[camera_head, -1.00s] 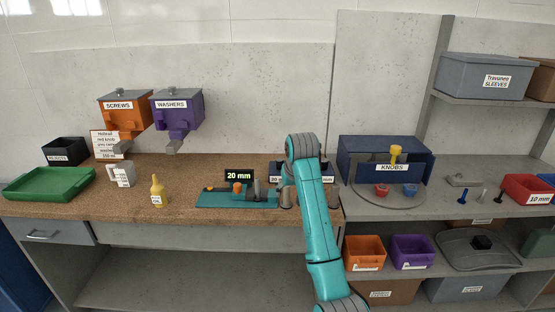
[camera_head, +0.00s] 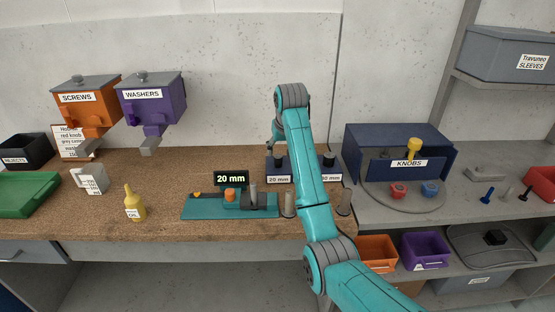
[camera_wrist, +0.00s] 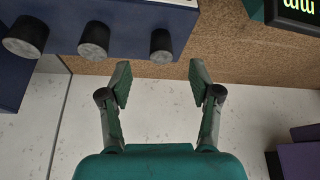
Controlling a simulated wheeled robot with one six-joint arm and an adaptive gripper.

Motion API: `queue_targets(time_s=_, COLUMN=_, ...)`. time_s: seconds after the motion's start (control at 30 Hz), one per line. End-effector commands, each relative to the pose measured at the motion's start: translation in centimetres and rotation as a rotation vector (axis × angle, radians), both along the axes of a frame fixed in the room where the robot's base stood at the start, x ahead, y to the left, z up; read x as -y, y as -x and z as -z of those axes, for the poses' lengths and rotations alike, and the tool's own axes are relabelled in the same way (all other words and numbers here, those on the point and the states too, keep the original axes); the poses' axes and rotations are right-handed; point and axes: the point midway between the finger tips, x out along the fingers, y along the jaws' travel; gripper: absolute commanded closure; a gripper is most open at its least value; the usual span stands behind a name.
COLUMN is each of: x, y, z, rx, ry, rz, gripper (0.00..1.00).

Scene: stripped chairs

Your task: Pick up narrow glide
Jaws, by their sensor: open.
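A navy holder (camera_head: 279,179) with a "20 mm" label stands at the back of the bench, partly hidden by my arm. Three grey-topped round glides stand on it in the wrist view. The narrow glide (camera_wrist: 160,45) is the smallest, at the right end; a middle glide (camera_wrist: 94,40) and a wide glide (camera_wrist: 25,36) stand left of it. The narrow glide also seems to show in the head view (camera_head: 278,163). My gripper (camera_wrist: 161,76) is open and empty. In the wrist view its fingertips frame the narrow glide's column, apart from it.
A teal fixture (camera_head: 205,207) with a "20 mm" display (camera_head: 231,178) lies left of the holder. Two grey posts (camera_head: 288,205) (camera_head: 344,203) stand in front. The blue KNOBS box (camera_head: 385,144) is right, the purple WASHERS dispenser (camera_head: 152,100) left.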

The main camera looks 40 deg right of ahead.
Motion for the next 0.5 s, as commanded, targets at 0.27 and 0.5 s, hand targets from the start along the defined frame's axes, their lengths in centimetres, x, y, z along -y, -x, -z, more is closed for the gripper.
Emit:
queue_targets(time_s=0.27, x=0.4, y=-1.0, z=2.3, rx=0.0, ry=0.0, rz=0.0, gripper=0.37)
queue_targets(time_s=0.5, x=1.0, y=-2.6, z=4.5, rx=-0.002, ry=-0.001, rz=0.0, gripper=0.37)
